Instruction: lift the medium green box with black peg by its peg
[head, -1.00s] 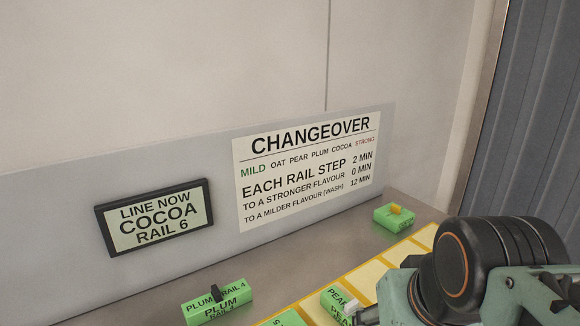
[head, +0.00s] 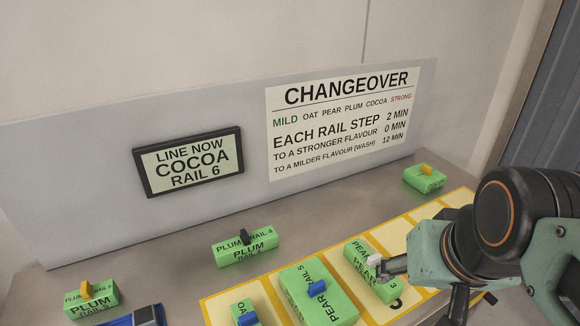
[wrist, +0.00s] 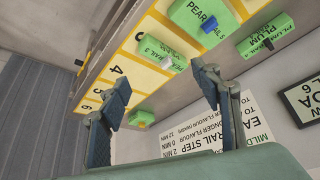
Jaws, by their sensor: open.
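The medium green box with black peg (head: 262,246), labelled PLUM RAIL 4, stands on the grey table behind the yellow-edged rail mat. In the wrist view it is the green PLUM box (wrist: 272,30) at the upper right, its dark peg facing the camera.
On the mat (head: 212,310) are a PEAR box with blue peg (head: 335,300), a PEAR box with white peg (head: 358,256) and a smaller blue-pegged box (head: 240,308). Yellow-pegged boxes stand at left (head: 100,302) and back right (head: 425,181). A panel (head: 90,220) stands behind.

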